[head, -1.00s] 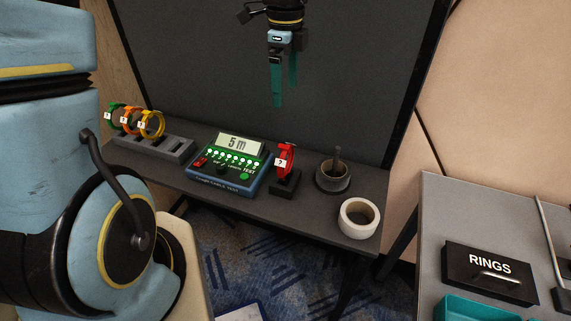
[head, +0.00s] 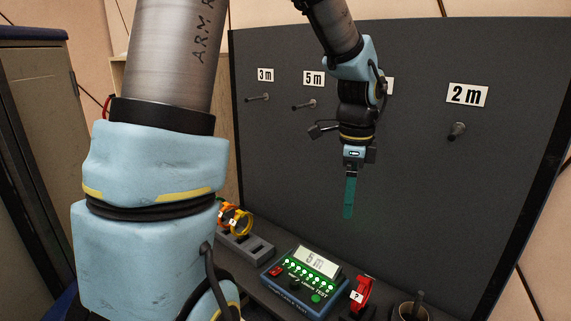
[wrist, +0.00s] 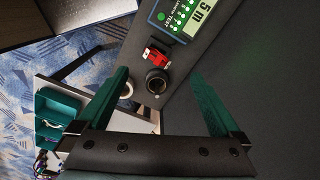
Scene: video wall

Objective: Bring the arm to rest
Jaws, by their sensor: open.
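My gripper (head: 350,196) hangs from my raised arm in front of the dark board (head: 420,190), pointing down, above the shelf with the cable tester. In the wrist view my gripper (wrist: 160,103) shows two teal fingers spread wide apart with nothing between them in their grasp. The blue and green cable tester (head: 305,280) stands below with green lights lit and a display reading 5 m; part of it also shows in the wrist view (wrist: 183,18). A red ring marked "?" (head: 361,295) stands upright in its holder right of the tester.
Pegs on the board carry labels 3 m (head: 265,75), 5 m (head: 314,78) and 2 m (head: 467,95); a further label is partly hidden by my arm. A grey rack (head: 247,246) holds yellow and orange rings. A dark round cup (head: 412,311) stands at the right.

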